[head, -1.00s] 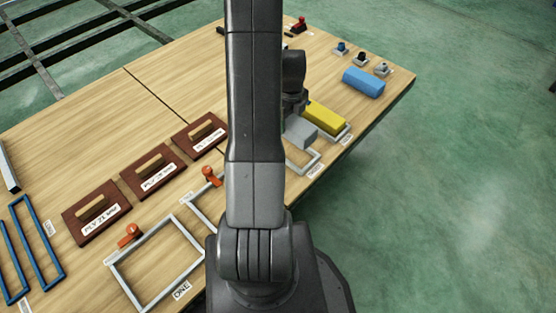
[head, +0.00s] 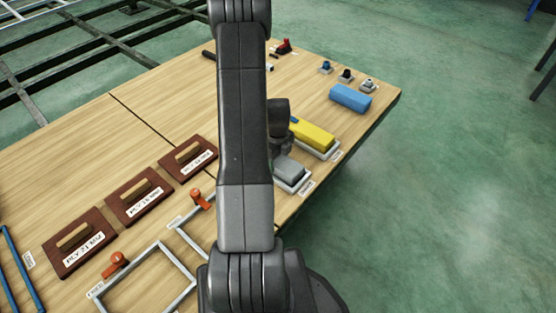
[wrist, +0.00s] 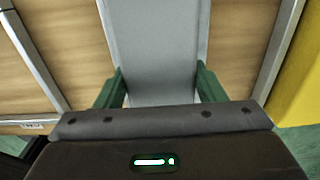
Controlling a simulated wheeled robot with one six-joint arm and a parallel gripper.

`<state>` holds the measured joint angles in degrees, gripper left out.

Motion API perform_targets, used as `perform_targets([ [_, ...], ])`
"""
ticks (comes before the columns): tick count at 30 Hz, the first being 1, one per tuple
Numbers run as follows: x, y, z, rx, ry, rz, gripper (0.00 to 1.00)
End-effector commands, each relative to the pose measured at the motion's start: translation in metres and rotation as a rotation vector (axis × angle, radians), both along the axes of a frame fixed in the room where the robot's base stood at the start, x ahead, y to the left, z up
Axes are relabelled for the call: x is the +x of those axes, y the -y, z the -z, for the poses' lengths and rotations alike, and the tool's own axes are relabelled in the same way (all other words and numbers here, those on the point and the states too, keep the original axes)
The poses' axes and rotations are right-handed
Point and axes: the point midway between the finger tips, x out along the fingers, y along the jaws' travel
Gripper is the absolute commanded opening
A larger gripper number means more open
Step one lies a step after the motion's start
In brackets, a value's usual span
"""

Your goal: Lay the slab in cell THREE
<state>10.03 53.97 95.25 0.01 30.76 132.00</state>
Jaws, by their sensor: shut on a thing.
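The grey slab (head: 290,169) is at the right edge of the table, over a pale rectangular cell frame (head: 302,185). In the wrist view the slab (wrist: 157,50) runs between the two green fingers of my gripper (wrist: 160,88), which is shut on it. Rails of the cell frame (wrist: 279,55) show on both sides of the slab, with bare wood between. I cannot tell whether the slab rests on the table or hangs just above it. The cell's label (head: 306,188) is too small to read. My arm hides part of the gripper in the head view.
A yellow block (head: 313,135) lies in the neighbouring frame; it also shows in the wrist view (wrist: 300,90). A blue block (head: 350,97) lies farther back. An empty frame (head: 170,255) with an orange clamp (head: 115,263) and several brown plates (head: 140,197) are left of my arm.

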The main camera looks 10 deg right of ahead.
Motion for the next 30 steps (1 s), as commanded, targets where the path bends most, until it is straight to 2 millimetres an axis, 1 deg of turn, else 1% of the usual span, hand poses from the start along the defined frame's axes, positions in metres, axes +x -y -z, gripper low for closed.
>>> perform_targets([
  [3, 0.000, 0.000, 0.004, 0.000, 0.000, 0.000, 0.39],
  [4, 0.000, 0.000, 0.003, 0.000, 0.000, 0.000, 0.67],
  [6, 0.000, 0.000, 0.003, 0.000, 0.000, 0.000, 0.81],
  [7, 0.000, 0.000, 0.003, 0.000, 0.000, 0.000, 0.85],
  [15, 0.000, 0.000, 0.002, 0.000, 0.000, 0.000, 0.85],
  [17, 0.000, 0.000, 0.000, 0.000, 0.000, 0.000, 0.85],
  [19, 0.000, 0.000, -0.007, 0.000, 0.001, 0.000, 0.85],
  [23, 0.001, 0.000, -0.031, -0.001, 0.004, 0.000, 0.85],
  [27, 0.001, 0.000, -0.063, -0.001, 0.004, 0.000, 0.85],
  [30, 0.001, 0.000, -0.084, -0.001, 0.004, 0.000, 0.85],
])
